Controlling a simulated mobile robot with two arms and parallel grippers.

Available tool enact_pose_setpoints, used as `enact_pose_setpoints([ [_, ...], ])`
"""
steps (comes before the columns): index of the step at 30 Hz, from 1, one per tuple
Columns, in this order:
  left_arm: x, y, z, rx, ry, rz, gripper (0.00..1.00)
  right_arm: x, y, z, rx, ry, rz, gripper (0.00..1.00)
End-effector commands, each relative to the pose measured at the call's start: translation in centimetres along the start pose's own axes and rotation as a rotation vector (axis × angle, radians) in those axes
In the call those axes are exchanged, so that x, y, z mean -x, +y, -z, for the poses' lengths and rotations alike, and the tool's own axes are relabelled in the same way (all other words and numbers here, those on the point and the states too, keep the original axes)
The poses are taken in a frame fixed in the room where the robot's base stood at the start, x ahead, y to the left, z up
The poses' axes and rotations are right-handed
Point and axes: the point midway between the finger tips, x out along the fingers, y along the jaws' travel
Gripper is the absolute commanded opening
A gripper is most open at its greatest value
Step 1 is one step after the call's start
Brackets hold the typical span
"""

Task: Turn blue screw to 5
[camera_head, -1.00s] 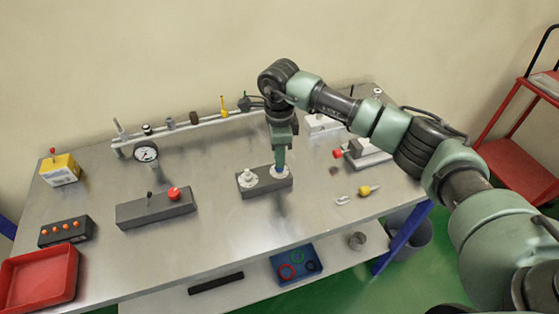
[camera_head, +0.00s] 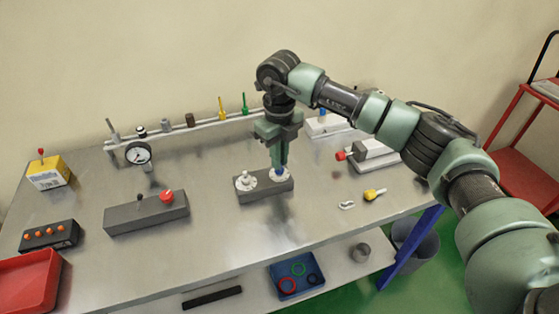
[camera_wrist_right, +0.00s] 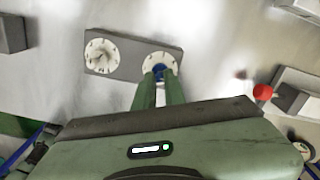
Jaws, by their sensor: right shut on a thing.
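The blue screw (camera_head: 279,172) sits on the right white dial of a grey block (camera_head: 262,190) in the middle of the table. In the right wrist view the blue screw (camera_wrist_right: 159,71) shows between the fingertips, in the middle of a white dial with dark marks (camera_wrist_right: 160,63). My right gripper (camera_head: 278,166) points down from above and is shut on the blue screw. The dial numbers are too small to read. A second white dial with a white screw (camera_head: 246,181) is on the left of the block. My left gripper is not in view.
A grey block with a red button (camera_head: 166,196) stands to the left. A yellow-tipped piece (camera_head: 375,193) and a red-knobbed device (camera_head: 372,155) are to the right. The table in front of the dial block is clear.

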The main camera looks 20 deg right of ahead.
Motion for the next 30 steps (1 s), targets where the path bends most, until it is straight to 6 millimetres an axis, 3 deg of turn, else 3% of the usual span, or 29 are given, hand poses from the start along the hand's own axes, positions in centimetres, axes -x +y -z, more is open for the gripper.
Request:
enact_pose_setpoints([
  [12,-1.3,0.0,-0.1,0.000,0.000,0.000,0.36,0.2,-0.1,-0.1,-0.279,-0.007,0.001,0.00],
  [30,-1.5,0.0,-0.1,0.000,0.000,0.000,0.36,0.3,-0.1,-0.2,-0.362,-0.008,0.000,0.00],
])
